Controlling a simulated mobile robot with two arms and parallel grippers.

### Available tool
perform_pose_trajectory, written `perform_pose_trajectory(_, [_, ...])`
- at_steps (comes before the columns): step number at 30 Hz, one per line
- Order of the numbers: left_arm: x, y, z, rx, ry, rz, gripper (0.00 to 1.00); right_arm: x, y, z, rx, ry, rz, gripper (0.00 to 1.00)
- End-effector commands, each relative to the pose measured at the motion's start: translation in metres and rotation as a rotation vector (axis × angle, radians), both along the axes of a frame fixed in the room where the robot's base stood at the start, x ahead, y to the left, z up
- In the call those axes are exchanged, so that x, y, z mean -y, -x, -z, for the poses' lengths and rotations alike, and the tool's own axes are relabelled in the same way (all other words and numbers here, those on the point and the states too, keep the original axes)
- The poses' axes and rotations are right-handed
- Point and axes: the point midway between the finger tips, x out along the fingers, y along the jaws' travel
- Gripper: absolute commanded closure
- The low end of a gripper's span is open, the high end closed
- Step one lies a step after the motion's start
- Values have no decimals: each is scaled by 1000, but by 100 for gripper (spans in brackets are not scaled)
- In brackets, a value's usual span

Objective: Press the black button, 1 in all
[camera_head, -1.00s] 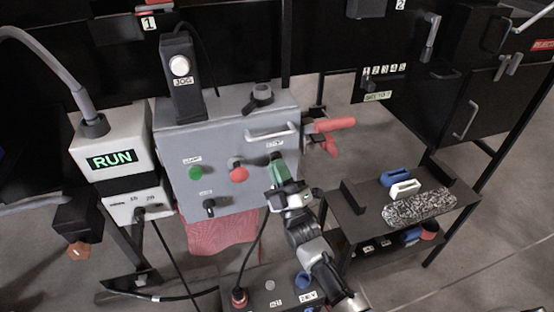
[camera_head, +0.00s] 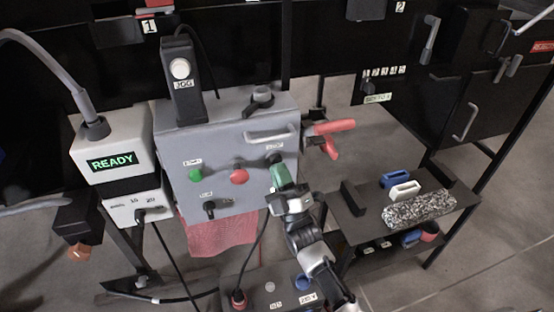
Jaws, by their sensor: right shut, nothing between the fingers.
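A grey control box (camera_head: 228,196) stands at the centre. Its front has a green button (camera_head: 195,175), a red button (camera_head: 239,176) and a black knob (camera_head: 210,208). My right gripper (camera_head: 276,166) is shut and empty, with its greenish fingertips at the right part of the front, just below a small white label (camera_head: 275,147). The spot behind the fingertips is hidden; I cannot make out the black button clearly or tell whether the fingers touch it. A display box (camera_head: 112,162) at the left reads READY. My left gripper is not in view.
A jog pendant (camera_head: 183,80) with a white button stands on the box. A grey handle (camera_head: 269,135) and red clamp handles (camera_head: 328,130) are near my gripper. A shelf at right holds a speckled block (camera_head: 418,208). Cables hang below.

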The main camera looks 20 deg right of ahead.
Motion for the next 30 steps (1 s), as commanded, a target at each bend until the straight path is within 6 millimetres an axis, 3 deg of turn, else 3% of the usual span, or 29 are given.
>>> perform_pose_trajectory(14, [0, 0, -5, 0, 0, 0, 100, 0, 9, 0, 0, -1, -1, 100])
perform_pose_trajectory(30, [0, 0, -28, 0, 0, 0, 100, 2, 55, -1, -1, 0, 0, 100])
